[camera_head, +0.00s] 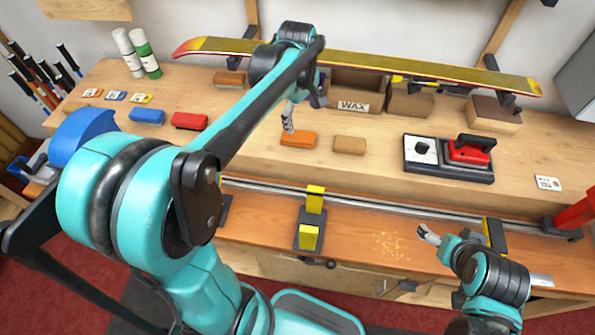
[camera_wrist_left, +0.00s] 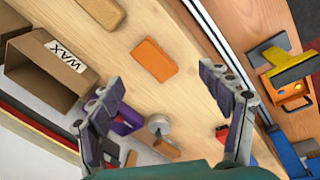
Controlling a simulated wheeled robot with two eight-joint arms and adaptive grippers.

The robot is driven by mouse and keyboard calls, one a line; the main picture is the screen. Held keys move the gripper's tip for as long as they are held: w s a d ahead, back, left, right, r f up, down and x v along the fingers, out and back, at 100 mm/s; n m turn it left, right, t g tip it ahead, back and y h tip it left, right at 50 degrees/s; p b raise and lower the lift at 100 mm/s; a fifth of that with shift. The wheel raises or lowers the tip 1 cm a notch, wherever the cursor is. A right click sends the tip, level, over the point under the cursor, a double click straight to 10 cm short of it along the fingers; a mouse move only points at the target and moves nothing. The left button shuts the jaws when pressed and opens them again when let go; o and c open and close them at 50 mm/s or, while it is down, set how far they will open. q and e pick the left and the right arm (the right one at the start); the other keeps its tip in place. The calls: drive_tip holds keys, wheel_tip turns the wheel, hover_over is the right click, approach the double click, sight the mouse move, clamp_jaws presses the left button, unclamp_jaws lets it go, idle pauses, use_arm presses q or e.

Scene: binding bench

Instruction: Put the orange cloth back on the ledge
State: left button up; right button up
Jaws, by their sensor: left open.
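A flat, rectangular orange piece (camera_head: 298,139), the one that looks like the orange cloth, lies on the pale raised ledge (camera_head: 260,160) of the bench. It also shows in the left wrist view (camera_wrist_left: 155,60), ahead of the fingers. My left gripper (camera_head: 288,116) is just above and behind it in the head view. In the left wrist view its fingers (camera_wrist_left: 160,76) are spread wide with nothing between them. My right gripper (camera_head: 428,236) hangs over the lower front strip of the bench, and its jaws are too small to judge.
A tan block (camera_head: 349,145) lies right of the orange piece. Red (camera_head: 189,121) and blue (camera_head: 147,115) blocks lie left. Behind are the WAX box (camera_head: 358,88) and a long ski (camera_head: 400,66). A black-and-red tool (camera_head: 468,150) sits right. A yellow-jawed clamp (camera_head: 310,222) stands in front.

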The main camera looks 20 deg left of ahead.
use_arm(q)
drive_tip(key=s+d+f+m+t, duration=0.1)
drive_tip(key=s+d+m+t, duration=0.1)
drive_tip(key=s+m, duration=0.5)
drive_tip(key=s+d+f+m+t, duration=0.2)
drive_tip(key=s+d+m+t, duration=0.1)
drive_tip(key=s+m, duration=0.4)
drive_tip(key=s+d, duration=0.1)
drive_tip(key=s, duration=0.2)
drive_tip(key=shift+s+d+f+m, duration=0.15)
drive_tip(key=shift+d+m, duration=0.2)
drive_tip(key=shift+m, duration=0.05)
drive_tip(key=shift+s, duration=0.1)
use_arm(e)
drive_tip(key=shift+s, duration=0.1)
